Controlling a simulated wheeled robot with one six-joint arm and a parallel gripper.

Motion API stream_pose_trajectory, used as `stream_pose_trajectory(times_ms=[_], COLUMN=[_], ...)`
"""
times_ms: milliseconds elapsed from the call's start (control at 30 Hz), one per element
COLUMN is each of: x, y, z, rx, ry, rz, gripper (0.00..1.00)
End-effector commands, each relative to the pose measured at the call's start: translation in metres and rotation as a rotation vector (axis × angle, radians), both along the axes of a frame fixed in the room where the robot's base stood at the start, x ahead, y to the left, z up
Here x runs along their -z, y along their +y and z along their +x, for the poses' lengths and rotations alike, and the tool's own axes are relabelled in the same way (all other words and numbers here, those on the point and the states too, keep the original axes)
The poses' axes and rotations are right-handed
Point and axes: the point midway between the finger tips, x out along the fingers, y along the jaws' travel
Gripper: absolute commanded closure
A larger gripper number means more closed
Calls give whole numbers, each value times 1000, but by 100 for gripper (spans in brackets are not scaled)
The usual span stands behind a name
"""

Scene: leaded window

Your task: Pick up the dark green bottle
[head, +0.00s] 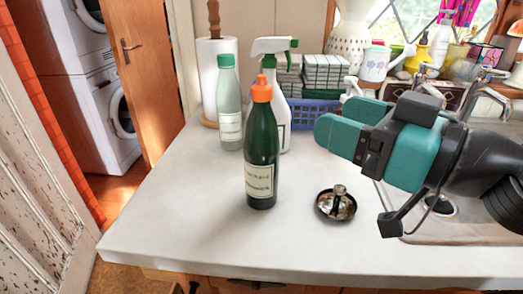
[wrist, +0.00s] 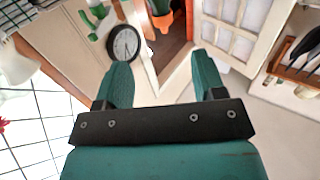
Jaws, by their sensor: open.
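The dark green bottle (head: 262,150) stands upright on the white worktop, with an orange cap and a pale label. In the wrist view, what looks like this bottle (wrist: 160,6) shows at the top edge, mostly cut off. My gripper (head: 338,122), with teal fingers, is raised above the worktop to the right of the bottle, apart from it. In the wrist view the fingers (wrist: 158,60) are spread with nothing held between them.
A white spray bottle (head: 274,108) and a pale green-capped bottle (head: 229,105) stand close behind. A small metal dish with a knob (head: 336,204) lies front right. A blue basket (head: 314,114) is at the back, and a sink is to the right. The worktop's front left is clear.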

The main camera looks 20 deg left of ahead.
Motion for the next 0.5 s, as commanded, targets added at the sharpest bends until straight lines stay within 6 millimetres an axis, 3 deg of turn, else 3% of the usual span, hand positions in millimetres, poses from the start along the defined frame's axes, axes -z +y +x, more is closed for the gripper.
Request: stream_pose_trajectory(times_ms=[33,267,500], x=[-8,-7,-7], y=[5,23,71], z=[2,8,27], rx=[-6,-4,-7], ry=[8,8,1], rz=[0,-2,-2], gripper=[37,37,37])
